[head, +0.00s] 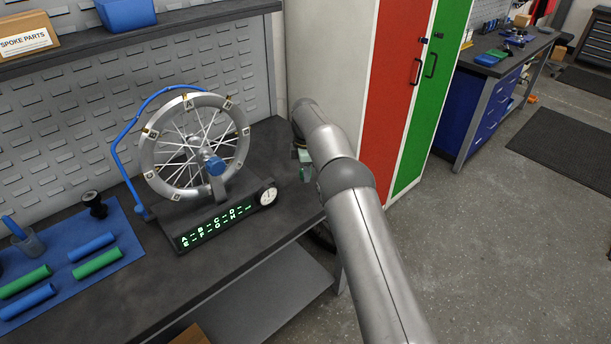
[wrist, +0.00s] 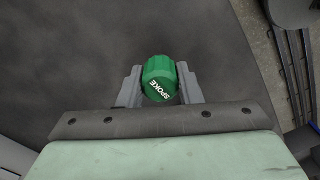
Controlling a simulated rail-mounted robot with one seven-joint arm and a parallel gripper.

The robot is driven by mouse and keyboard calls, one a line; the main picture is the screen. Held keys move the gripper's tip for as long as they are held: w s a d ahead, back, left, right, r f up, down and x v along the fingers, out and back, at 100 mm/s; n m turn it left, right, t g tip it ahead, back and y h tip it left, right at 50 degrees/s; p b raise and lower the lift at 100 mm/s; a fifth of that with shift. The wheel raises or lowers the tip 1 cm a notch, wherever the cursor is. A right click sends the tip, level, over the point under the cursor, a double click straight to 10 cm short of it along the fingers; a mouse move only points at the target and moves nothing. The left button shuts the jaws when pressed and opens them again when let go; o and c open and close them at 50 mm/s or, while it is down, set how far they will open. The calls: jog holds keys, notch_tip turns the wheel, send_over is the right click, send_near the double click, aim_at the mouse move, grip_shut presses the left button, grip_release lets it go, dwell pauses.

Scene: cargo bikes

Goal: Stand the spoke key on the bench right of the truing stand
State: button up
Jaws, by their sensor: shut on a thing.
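The truing stand (head: 222,192) is on the bench in the head view, with a silver spoked wheel (head: 195,146) upright in it. A lit letter panel (head: 217,226) and a round dial (head: 267,195) are at its front. My gripper (wrist: 160,88) is shut on the green spoke key (wrist: 157,70), whose end marked SPOKE faces the wrist camera. In the head view my arm mostly hides my gripper, right of the stand near the bench's right end, and the key cannot be made out. I cannot tell whether the key touches the bench.
The dark bench top (head: 285,171) is bare between the stand and my gripper. A blue mat (head: 122,226) with green and blue grips lies left of the stand. A red and green cabinet (head: 398,85) stands beyond the bench's right end.

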notch_tip(320, 180, down, 2)
jog(key=shift+f+p, duration=0.15)
jog(key=shift+p, duration=0.6)
jog(key=shift+f, duration=0.45)
jog(key=shift+f, duration=0.1)
jog(key=shift+f, duration=0.15)
jog(key=o, duration=1)
jog(key=shift+c, duration=0.2)
